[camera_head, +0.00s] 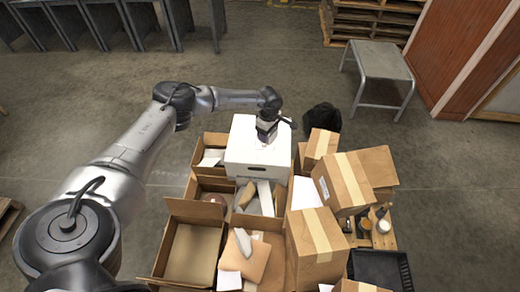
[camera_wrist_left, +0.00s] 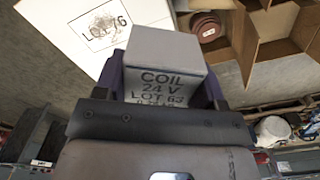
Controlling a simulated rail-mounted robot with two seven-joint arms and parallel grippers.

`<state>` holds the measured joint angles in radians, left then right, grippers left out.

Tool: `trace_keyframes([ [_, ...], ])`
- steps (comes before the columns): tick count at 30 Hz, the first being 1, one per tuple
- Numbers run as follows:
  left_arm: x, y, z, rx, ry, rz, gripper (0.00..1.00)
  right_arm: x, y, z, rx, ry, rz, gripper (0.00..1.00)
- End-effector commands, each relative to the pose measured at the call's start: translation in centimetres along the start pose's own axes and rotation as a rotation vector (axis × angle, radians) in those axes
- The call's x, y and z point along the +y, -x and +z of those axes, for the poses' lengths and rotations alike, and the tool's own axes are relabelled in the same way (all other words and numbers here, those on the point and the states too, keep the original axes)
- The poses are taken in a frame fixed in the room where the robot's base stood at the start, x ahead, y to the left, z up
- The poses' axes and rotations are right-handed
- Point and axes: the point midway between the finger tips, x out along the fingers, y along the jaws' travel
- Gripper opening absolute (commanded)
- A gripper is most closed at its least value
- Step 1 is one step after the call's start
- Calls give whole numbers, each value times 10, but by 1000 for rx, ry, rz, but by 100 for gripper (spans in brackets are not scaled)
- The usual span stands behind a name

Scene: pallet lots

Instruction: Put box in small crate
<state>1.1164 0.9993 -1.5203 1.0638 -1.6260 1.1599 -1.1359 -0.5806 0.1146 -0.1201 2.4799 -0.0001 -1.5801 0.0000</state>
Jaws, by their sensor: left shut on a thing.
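My left gripper (camera_head: 267,130) is shut on a small pale grey box (camera_wrist_left: 165,62) marked "COIL 24 V LOT 63". The left wrist view shows the box between the dark fingers (camera_wrist_left: 163,90). In the head view the gripper is over the top of a large white box (camera_head: 256,157), and the held box is too small to make out there. The white box also shows in the left wrist view (camera_wrist_left: 75,22), with "LOT" printed on it. A black open crate (camera_head: 380,268) is at the lower right; I cannot tell whether it is the small crate. My right gripper is not in view.
Open divided cardboard boxes (camera_head: 193,252) hold loose parts. Closed cardboard boxes (camera_head: 316,246) are stacked to the right. A grey metal stool (camera_head: 378,62) and wooden pallets (camera_head: 372,22) stand behind.

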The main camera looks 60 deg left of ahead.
Motion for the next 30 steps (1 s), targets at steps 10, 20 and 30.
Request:
trace_keyframes([
  [10, 31, -82, -76, 1, 373, 2, 33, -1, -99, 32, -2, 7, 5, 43],
  [20, 39, -103, -108, 0, 528, 0, 33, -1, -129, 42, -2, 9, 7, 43],
  [30, 39, -142, -111, 2, 543, -2, 33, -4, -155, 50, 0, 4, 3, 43],
])
